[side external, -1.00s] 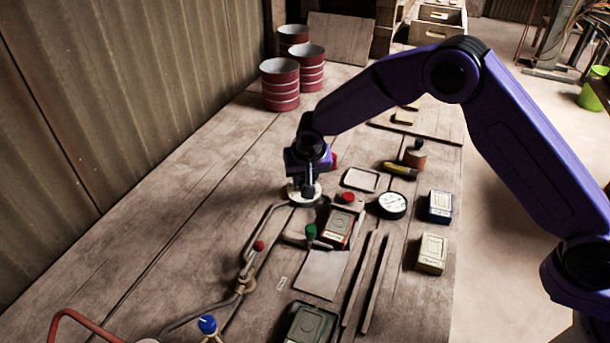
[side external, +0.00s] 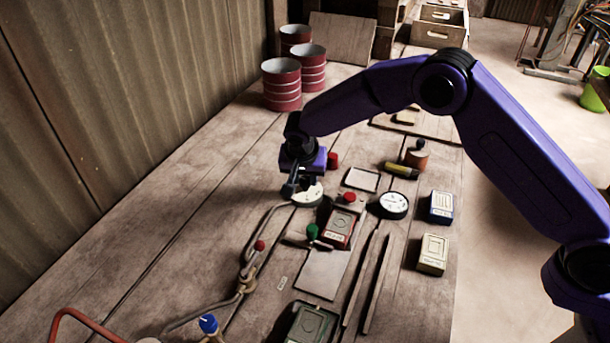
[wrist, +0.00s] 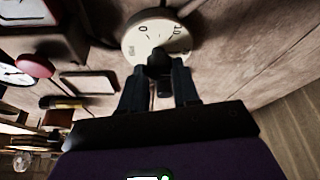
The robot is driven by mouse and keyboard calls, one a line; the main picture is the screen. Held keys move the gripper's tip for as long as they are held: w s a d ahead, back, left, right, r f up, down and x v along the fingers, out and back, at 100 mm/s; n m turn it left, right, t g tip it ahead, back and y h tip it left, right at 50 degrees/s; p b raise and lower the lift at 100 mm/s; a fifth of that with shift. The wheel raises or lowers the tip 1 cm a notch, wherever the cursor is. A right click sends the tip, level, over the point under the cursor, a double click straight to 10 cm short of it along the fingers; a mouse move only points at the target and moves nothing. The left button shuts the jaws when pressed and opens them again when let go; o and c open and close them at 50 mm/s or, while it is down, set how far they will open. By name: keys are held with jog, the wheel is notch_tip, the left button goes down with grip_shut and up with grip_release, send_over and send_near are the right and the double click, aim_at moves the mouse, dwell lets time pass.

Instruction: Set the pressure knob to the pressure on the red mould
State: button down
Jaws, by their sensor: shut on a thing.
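The pressure knob is a dark grip on a pale round dial (side external: 309,196) at the left of the work area. In the wrist view, the dial (wrist: 137,42) carries dark marks and digits, and the dark knob grip (wrist: 158,63) sits between my fingers. My gripper (side external: 304,182) is shut on the knob grip; its fingers also show in the wrist view (wrist: 158,82). The fingers hide part of the dial, and I cannot tell the setting. The red mould (side external: 340,228) lies on the table right of and nearer than the dial; its label is too small to read.
A white gauge (side external: 393,205) is right of the dial. A red-topped handle (side external: 349,198) and a green-topped handle (side external: 312,231) stand near the mould. Blue (side external: 441,206) and cream (side external: 433,253) moulds lie right. A bent pipe (side external: 262,232) runs close to the dial.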

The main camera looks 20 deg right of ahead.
jog(key=c, duration=0.8)
grip_release()
jog(key=shift+r, duration=0.1)
jog(key=v, duration=1.7)
jog(key=shift+a+r, duration=0.1)
jog(key=shift+s, duration=0.1)
jog(key=s+d+n+g+y, duration=0.1)
jog(key=s+d+n, duration=0.5)
jog(key=s+d, duration=0.3)
jog(key=s+d+f+n+g, duration=0.1)
jog(key=s+d+n, duration=0.5)
jog(key=s, duration=0.8)
jog(key=s+d+n+g+y, duration=0.1)
jog(key=s+d+n, duration=0.5)
jog(key=s+d, duration=0.5)
jog(key=shift+s+d+f+n+g+y, duration=0.15)
jog(key=shift+s+d+g, duration=0.05)
jog(key=shift+d, duration=0.2)
jog(key=shift+s+d+f+n+g+y, duration=0.15)
jog(key=shift+s+d+f+g, duration=0.05)
jog(key=shift+d, duration=0.25)
